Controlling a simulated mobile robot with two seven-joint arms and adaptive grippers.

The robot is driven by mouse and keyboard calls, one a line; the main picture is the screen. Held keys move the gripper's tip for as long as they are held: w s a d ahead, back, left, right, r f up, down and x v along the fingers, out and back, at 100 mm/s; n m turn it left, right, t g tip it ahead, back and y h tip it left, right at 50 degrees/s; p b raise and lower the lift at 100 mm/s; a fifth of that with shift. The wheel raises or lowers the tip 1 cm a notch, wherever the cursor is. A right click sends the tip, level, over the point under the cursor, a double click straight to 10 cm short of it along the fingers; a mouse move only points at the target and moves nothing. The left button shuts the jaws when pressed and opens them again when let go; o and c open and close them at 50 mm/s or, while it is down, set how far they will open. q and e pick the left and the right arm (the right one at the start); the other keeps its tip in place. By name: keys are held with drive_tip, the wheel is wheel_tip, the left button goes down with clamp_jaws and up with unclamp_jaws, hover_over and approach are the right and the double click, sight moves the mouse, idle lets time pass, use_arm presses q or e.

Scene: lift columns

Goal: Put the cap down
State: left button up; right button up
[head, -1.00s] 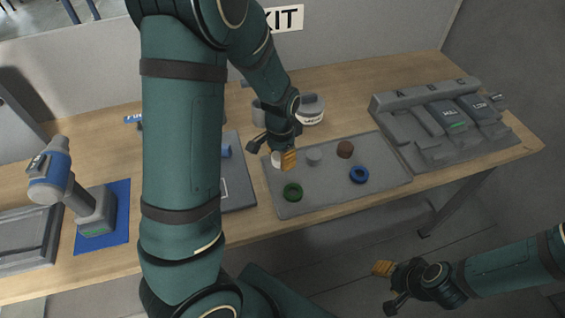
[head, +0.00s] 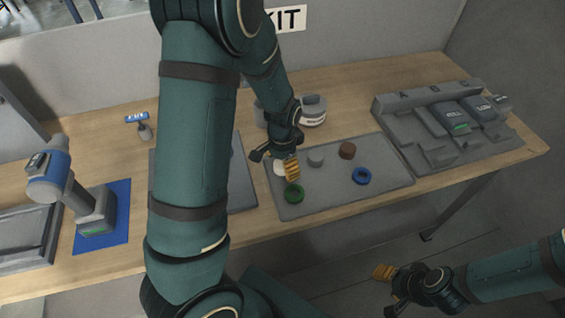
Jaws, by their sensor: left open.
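A small white round piece, which looks like the cap (head: 279,168), is at the left part of the grey mat (head: 335,194). My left gripper (head: 275,160) is right over it, with its dark finger to the left and its orange-padded finger to the right. The jaws are open; the gripper partly hides the cap, and I cannot tell whether they touch. My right gripper (head: 387,290) is open and empty at the lower right, in front of the table.
The mat also holds a green ring (head: 294,194), a blue ring (head: 361,176), a grey cylinder (head: 316,158) and a brown cylinder (head: 347,150). A white-labelled container (head: 313,112) stands behind.

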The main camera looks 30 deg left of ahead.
use_arm(q)
drive_tip(key=shift+r, duration=0.3)
wheel_tip(320, 180, up, 12)
drive_tip(key=p, duration=0.3)
drive_tip(key=shift+f, duration=0.1)
